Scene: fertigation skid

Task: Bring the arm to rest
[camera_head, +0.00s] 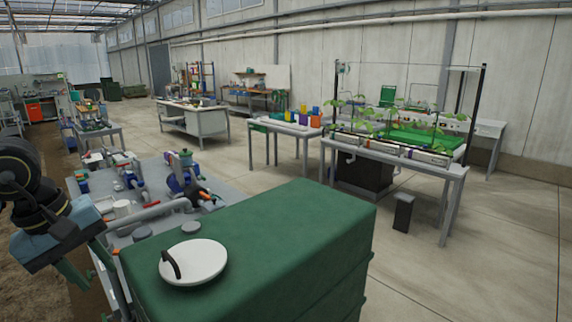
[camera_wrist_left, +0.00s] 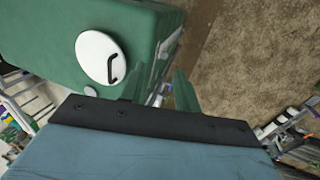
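My left gripper (camera_head: 98,274) is at the left of the head view, beside the left end of a large green tank (camera_head: 300,235). Its two green fingers are spread apart and point downward. The fingers also show in the left wrist view (camera_wrist_left: 158,88), with a gap and nothing held between them. My left arm comes in from the left edge with black joints and a blue-grey hand. My right gripper is in neither view.
The green tank carries a white round lid (camera_head: 195,262) with a dark handle. Behind it, a grey skid bench (camera_head: 225,190) holds blue valves and pipes. A plant table (camera_head: 455,172) stands at the right. Concrete floor is open at the right; brown ground lies at the left.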

